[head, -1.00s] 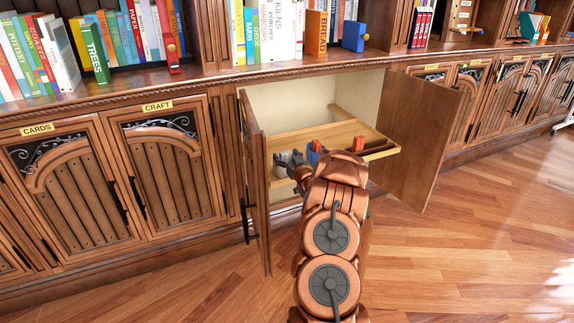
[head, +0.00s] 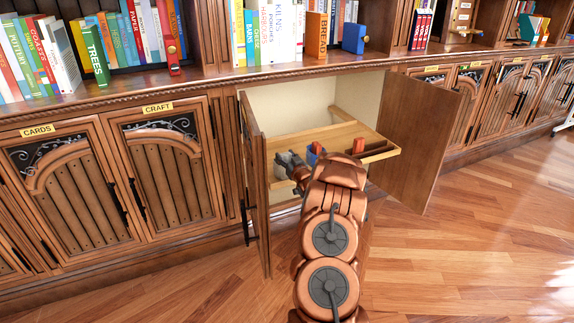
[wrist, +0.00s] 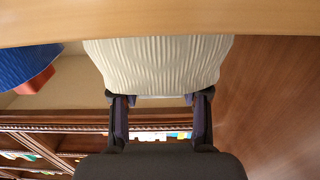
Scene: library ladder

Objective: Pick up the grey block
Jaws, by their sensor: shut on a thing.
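A pale grey block with a ribbed face (wrist: 160,62) fills the upper middle of the wrist view. My gripper (wrist: 160,99) is shut on it, with one dark finger at each side of its near end. In the head view my gripper is at the left side of the pull-out wooden shelf (head: 345,130) of the open cabinet. A pale patch (head: 281,173) beside it there looks like the block, but it is mostly hidden by my gripper and arm.
A blue ribbed thing (wrist: 28,64) and a red thing (wrist: 36,82) are near the block. The cabinet's open doors stand left (head: 257,190) and right (head: 415,135) of my arm. Books line the shelf above. The wooden floor (head: 480,230) at right is clear.

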